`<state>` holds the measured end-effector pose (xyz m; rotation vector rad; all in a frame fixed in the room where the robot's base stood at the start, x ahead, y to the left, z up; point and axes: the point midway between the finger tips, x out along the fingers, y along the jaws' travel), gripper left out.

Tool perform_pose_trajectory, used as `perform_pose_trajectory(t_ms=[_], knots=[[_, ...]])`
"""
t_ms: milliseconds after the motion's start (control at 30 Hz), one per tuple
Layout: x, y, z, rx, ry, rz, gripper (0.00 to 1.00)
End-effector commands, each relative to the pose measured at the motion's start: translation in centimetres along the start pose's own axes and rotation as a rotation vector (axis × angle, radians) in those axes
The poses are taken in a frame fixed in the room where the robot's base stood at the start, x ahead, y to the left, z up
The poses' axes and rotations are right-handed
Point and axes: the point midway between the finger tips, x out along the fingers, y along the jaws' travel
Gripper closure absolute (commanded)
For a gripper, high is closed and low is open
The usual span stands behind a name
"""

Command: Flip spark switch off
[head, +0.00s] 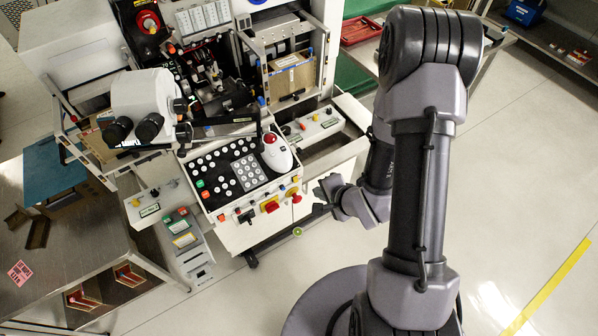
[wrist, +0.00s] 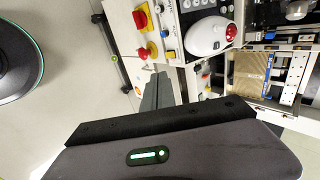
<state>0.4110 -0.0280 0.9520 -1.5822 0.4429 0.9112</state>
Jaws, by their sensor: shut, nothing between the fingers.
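The bonding machine's control panel (head: 236,172) carries many buttons. On its front edge are a red rotary switch on a yellow plate (head: 270,205), a red emergency knob (head: 292,193) and a black switch (head: 245,215). The wrist view shows the red rotary switch (wrist: 140,18) and the red knob (wrist: 148,51) at the top. No label is legible, so I cannot tell which control is the spark switch. My gripper (head: 323,190) is shut and empty, just right of the panel's front right corner, apart from it. Its fingers (wrist: 158,92) point toward the panel's edge in the wrist view.
A white pointing device with a red ball (head: 276,151) sits on the panel. A side shelf with small switches (head: 318,124) lies behind my gripper. A microscope (head: 145,105) stands at left. The floor (head: 530,190) at right is clear.

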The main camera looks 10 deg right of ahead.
Motion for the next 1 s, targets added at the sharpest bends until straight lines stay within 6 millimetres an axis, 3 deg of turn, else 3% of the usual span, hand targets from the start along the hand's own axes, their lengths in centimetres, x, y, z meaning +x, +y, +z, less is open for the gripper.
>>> perform_pose_trajectory(t_ms=[233,633,867,1000], knots=[[0.4,0.1,0.0,-0.003,0.000,-0.002,1.00],[3.5,0.6,-0.1,-0.006,0.003,-0.004,1.00],[6.9,0.4,0.0,-0.004,0.000,0.001,1.00],[9.8,0.3,0.0,-0.004,0.000,0.001,1.00]])
